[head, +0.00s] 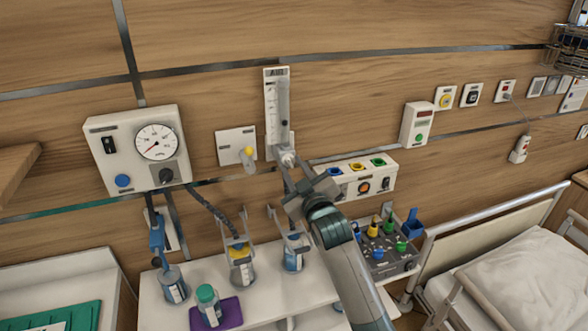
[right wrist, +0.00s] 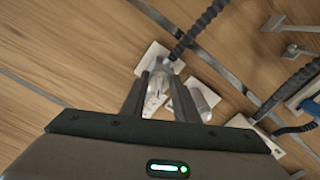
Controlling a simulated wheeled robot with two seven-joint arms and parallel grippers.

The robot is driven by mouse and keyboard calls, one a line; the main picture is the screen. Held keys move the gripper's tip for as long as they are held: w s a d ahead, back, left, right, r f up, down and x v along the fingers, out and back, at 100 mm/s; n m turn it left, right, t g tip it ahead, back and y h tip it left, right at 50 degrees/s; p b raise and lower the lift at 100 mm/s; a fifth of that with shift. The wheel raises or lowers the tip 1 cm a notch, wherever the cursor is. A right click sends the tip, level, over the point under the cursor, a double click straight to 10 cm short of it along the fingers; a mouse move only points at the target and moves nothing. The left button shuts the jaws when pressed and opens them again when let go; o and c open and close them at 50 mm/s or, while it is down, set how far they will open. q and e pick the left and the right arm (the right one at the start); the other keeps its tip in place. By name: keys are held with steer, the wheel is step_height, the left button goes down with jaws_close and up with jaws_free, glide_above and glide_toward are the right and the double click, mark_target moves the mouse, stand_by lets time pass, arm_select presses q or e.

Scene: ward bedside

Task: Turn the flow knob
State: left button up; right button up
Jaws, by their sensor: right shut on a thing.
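The flowmeter (head: 276,105) is a tall white panel with a clear tube, mounted on the wood wall in the head view. Its pale flow knob (head: 287,157) is at the lower end. My right gripper (head: 288,174) reaches up to it from below and is shut on the knob, whose far side the fingers partly hide. In the right wrist view the two dark fingers (right wrist: 160,88) close around a pale part in front of a white plate. My left gripper is not in view.
A gauge box (head: 140,147) hangs at the left, with a hose below. A white plate with a yellow knob (head: 248,155) is close left of the flowmeter. A socket box (head: 357,177) is close right. Bottles stand on the shelf (head: 265,293) below; a bed (head: 510,265) is at right.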

steer(key=shift+f, duration=0.1)
steer(key=o, duration=1)
steer(key=shift+o, duration=0.2)
steer(key=shift+s, duration=0.15)
steer(key=shift+s+d+b, duration=0.2)
steer(key=shift+s+b, duration=0.15)
steer(key=shift+s, duration=0.15)
steer(key=b+v, duration=0.5)
steer(key=v, duration=1.1)
